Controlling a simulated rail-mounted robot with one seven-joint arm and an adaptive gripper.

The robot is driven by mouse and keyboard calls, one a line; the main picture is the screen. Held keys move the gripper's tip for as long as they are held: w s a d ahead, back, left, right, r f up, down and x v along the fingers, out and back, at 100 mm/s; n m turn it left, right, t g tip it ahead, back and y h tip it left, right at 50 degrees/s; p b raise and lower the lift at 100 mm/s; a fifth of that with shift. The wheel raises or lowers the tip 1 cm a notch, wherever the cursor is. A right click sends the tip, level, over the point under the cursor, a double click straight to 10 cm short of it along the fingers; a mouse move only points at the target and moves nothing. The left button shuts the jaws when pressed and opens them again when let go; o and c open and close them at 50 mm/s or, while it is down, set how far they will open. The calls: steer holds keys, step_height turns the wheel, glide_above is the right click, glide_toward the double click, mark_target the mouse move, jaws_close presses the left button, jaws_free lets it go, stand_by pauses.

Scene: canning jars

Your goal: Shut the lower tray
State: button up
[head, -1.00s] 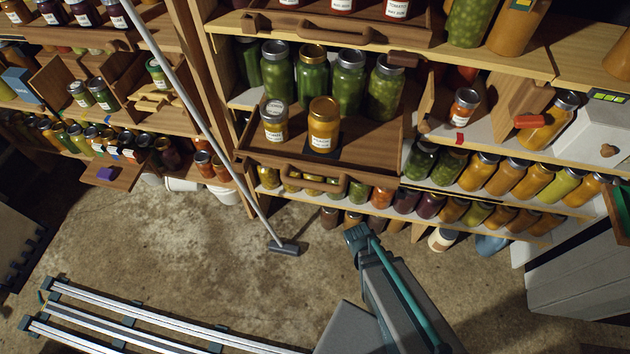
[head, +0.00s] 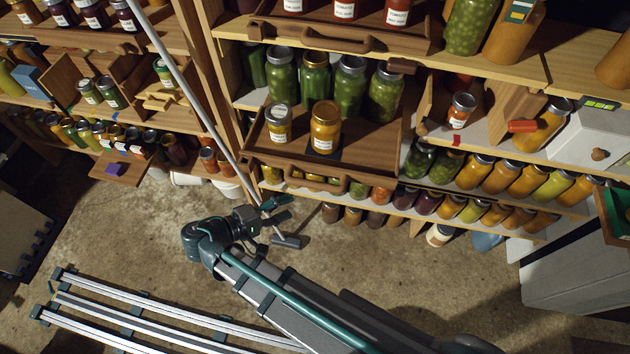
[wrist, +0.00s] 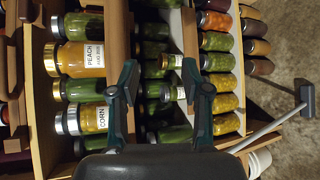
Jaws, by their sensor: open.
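The lower tray (head: 365,146) is a wooden tray pulled out from the middle shelf, with a handle on its front. A corn jar (head: 278,128) and an orange peach jar (head: 325,128) stand on it, with several green jars behind them. In the wrist view the peach jar (wrist: 80,58) and the corn jar (wrist: 84,120) show sideways at the left. My gripper (head: 279,208) is open and empty, below and in front of the tray's left part, apart from it. Its two spread fingers also show in the wrist view (wrist: 160,82).
An upper tray (head: 400,42) with labelled jars sticks out above. A leaning pole (head: 205,110) with a flat head (head: 287,241) stands just left of the tray, close to my gripper. Jar rows fill the shelves below. A small drawer (head: 121,172) is out at left.

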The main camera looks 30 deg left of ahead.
steer(key=m+t+h, duration=0.1)
glide_toward(315, 186)
steer(key=f, duration=0.2)
steer(key=r, duration=0.1)
steer(key=p+x, duration=0.1)
steer(key=x, duration=0.3)
steer(key=p+x, duration=0.2)
steer(key=x, duration=0.3)
steer(key=shift+w+a+r, duration=0.1)
steer(key=shift+w+r, duration=0.05)
steer(key=shift+r, duration=0.05)
steer(key=shift+w+d+f, duration=0.2)
steer(key=shift+w+d, duration=0.05)
steer(key=shift+w, duration=0.3)
steer(key=shift+c, duration=0.3)
jaws_close()
